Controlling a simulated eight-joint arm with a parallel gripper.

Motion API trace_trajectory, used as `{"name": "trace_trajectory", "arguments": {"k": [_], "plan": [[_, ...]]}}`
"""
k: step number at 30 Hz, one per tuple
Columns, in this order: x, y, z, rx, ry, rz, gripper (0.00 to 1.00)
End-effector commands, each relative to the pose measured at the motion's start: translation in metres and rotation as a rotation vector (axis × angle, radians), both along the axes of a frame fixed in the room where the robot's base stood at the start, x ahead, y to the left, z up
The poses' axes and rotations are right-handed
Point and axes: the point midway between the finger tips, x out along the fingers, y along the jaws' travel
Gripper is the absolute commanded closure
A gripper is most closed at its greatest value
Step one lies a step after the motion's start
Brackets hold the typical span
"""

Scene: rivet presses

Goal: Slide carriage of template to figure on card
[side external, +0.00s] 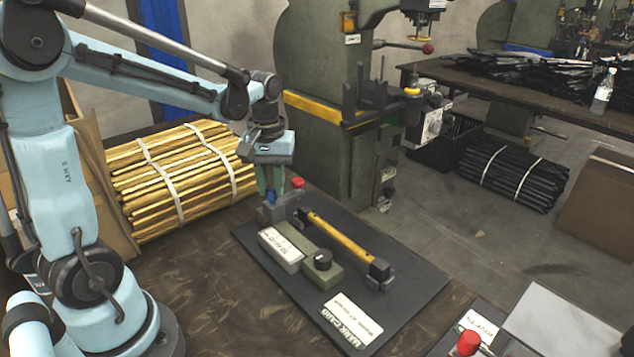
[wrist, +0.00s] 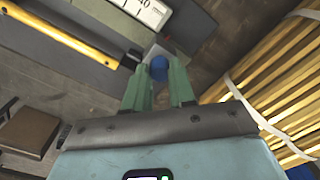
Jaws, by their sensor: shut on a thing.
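My gripper (side external: 271,197) points down at the far left end of the fixture on the dark mat (side external: 405,310). Its green fingers are shut on a blue knob, which shows between the fingertips (wrist: 160,82) as a blue ball (wrist: 158,67) in the wrist view. A grey block (side external: 285,207) stands at that end. A yellow bar (side external: 340,238) runs to a dark end block (side external: 380,273). Beside it are a white plate with black figures (side external: 280,246) and a green block (side external: 323,275) with a black knob. A white printed card (side external: 350,318) lies at the mat's front; its small print is unreadable.
A red knob (side external: 297,183) stands just behind my gripper. A strapped bundle of yellow strips (side external: 175,170) lies to the left, and a green press (side external: 325,100) rises behind. Another red knob (side external: 468,343) and a label are at the front right. The mat's right part is clear.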

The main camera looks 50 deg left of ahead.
Motion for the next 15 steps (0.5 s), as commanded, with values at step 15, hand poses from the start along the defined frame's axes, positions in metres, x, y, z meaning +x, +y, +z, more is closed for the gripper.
{"name": "trace_trajectory", "arguments": {"k": [15], "plan": [[0.001,-0.073,0.000,-0.006,-0.004,-0.003,1.00]]}}
